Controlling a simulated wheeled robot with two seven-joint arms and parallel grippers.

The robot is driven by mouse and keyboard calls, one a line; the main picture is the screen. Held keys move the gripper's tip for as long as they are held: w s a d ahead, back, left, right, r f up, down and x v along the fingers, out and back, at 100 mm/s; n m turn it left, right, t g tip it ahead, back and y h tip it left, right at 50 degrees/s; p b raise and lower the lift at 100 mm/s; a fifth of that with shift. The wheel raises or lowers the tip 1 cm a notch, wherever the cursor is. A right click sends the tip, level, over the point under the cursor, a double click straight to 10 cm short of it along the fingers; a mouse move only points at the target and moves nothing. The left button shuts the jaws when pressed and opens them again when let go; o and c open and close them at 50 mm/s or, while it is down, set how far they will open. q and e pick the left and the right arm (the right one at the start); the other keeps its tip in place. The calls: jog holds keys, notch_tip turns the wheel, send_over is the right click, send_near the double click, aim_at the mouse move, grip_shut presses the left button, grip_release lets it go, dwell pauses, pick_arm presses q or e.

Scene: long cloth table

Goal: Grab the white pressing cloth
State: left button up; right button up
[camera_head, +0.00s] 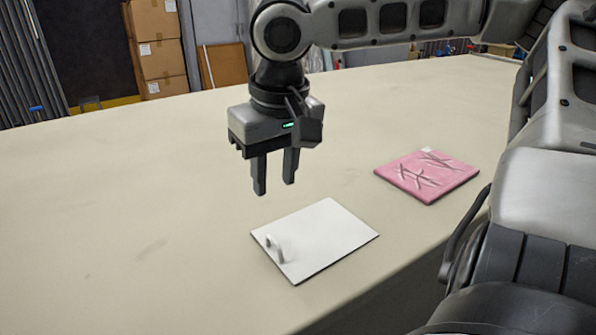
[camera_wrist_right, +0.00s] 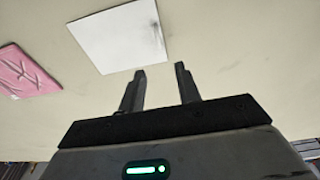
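The white pressing cloth (camera_head: 322,236) lies flat on the table near its front edge in the head view. It has a small raised fold (camera_head: 275,249) at its left end. It also shows as a white sheet at the top of the right wrist view (camera_wrist_right: 112,38). My right gripper (camera_head: 274,188) hangs above the table, pointing down, just behind and left of the cloth and apart from it. Its two fingers are spread with nothing between them, as the right wrist view (camera_wrist_right: 160,70) also shows. My left gripper is not in view.
A folded pink cloth (camera_head: 427,176) with crossed creases lies on the table (camera_head: 130,215) to the right of the white cloth; it shows at the left in the right wrist view (camera_wrist_right: 24,72). The left part of the table is clear. Cardboard boxes (camera_head: 160,50) stand behind the table.

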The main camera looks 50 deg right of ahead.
jog(key=b, duration=0.1)
send_over(274, 240)
jog(key=s, duration=0.1)
jog(key=f, duration=0.7)
jog(key=shift+s+a+f, duration=0.1)
jog(key=shift+a+f, duration=0.05)
jog(key=shift+a, duration=0.05)
jog(key=shift+w+d+f+b, duration=0.1)
jog(key=shift+w+f+b, duration=0.1)
jog(key=shift+f, duration=0.85)
jog(key=shift+w+d+f+b, duration=0.15)
jog(key=shift+f+b, duration=0.1)
jog(key=shift+f, duration=0.8)
jog(key=shift+w+a+f+b, duration=0.1)
jog(key=shift+w+f+b, duration=0.1)
jog(key=shift+f, duration=0.85)
grip_shut()
